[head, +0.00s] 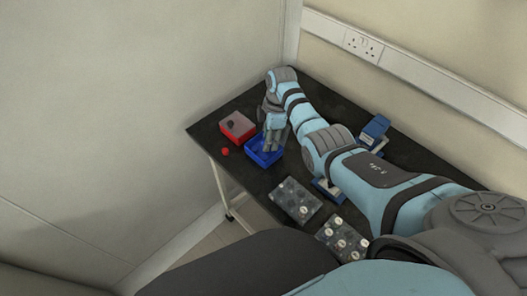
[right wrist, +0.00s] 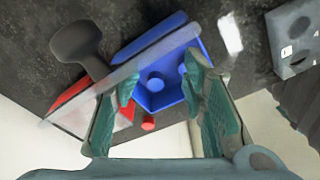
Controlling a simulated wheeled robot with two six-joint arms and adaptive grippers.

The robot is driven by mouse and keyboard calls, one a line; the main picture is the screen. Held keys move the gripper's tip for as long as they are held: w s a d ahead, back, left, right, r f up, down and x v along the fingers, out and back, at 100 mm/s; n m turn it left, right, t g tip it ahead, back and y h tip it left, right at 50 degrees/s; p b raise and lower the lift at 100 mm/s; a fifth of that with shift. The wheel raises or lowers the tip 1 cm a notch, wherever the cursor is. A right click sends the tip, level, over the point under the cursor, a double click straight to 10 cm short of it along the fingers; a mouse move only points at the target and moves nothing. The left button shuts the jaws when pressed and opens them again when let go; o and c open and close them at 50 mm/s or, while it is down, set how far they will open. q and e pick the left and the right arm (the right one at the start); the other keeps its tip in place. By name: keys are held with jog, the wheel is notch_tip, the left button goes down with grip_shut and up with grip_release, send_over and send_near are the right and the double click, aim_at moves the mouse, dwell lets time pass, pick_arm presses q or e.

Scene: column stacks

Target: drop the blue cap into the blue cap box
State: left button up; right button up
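The blue cap box (head: 277,159) is an open blue tray on the black table, and it also shows in the right wrist view (right wrist: 205,47). In that view a round blue cap (right wrist: 155,83) lies on its floor, with another round blue piece (right wrist: 183,69) partly hidden by a finger. My right gripper (head: 272,148) is directly over the box, pointing down. In the right wrist view its fingers (right wrist: 165,90) are apart with nothing held between them. My left gripper is not in view.
A red box (head: 237,137) with a grey top and dark knob (right wrist: 78,42) stands beside the blue box. A loose red cap (head: 225,152) lies near the table edge. Grey racks (head: 297,201) (head: 342,238) and a blue device (head: 375,129) are also on the table.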

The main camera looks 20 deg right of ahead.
notch_tip(320, 180, up, 12)
jog(key=d, duration=0.1)
jog(key=shift+s+d, duration=0.15)
jog(key=shift+d, duration=0.05)
dwell(0.5)
